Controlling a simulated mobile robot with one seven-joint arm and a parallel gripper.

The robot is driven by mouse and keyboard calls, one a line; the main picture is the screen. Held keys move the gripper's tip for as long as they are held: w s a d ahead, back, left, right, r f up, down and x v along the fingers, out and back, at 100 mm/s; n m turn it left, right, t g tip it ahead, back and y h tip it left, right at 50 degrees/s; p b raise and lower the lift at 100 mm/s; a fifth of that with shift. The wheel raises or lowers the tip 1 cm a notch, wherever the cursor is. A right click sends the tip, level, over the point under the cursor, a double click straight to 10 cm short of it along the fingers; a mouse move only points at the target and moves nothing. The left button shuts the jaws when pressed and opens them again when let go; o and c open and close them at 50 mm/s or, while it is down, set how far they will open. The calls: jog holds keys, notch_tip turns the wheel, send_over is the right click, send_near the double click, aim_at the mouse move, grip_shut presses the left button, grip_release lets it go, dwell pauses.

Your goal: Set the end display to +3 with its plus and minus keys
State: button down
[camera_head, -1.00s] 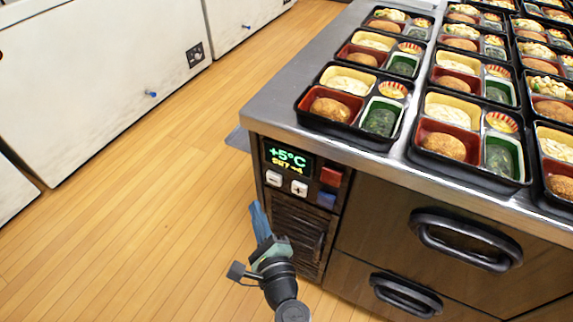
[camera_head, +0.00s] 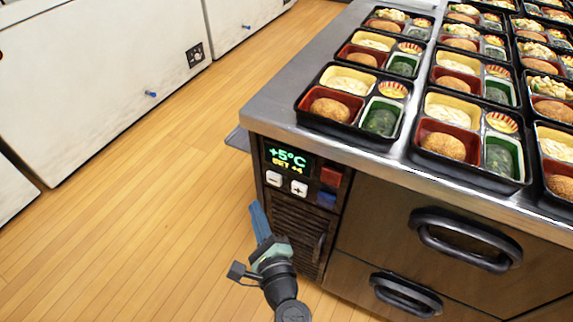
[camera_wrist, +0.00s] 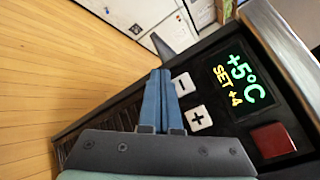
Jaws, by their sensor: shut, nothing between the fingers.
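The end display (camera_head: 289,159) on the counter's end panel reads +5°C in green, with SET +4 in yellow below; it also shows in the wrist view (camera_wrist: 237,78). Under it are the white minus key (camera_head: 273,179) and the white plus key (camera_head: 299,188). In the wrist view the minus key (camera_wrist: 183,85) lies right beside my fingertips and the plus key (camera_wrist: 198,119) lies to the right of my fingers. My gripper (camera_head: 256,206) is shut and empty, its blue fingers just below and left of the keys. I cannot tell whether a fingertip touches the minus key.
A red button (camera_head: 331,177) and a blue button (camera_head: 327,199) sit right of the keys. A vent grille (camera_head: 298,232) is below. Bento trays (camera_head: 350,108) fill the steel counter top (camera_head: 275,100). Drawer handles (camera_head: 465,240) jut out at right. The wooden floor (camera_head: 130,220) at left is clear.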

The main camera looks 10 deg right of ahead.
aim_at(274, 179)
jog(key=shift+s, duration=0.1)
dwell(0.7)
jog(key=s+a, duration=0.2)
jog(key=s, duration=0.1)
jog(key=shift+a, duration=0.15)
jog(key=shift+w, duration=0.1)
jog(key=w+d, duration=0.5)
jog(key=w, duration=0.2)
dwell(0.5)
jog(key=shift+w+d, duration=0.15)
jog(key=shift+d, duration=0.05)
dwell(1.8)
jog(key=shift+w+d, duration=0.15)
jog(key=shift+w, duration=0.1)
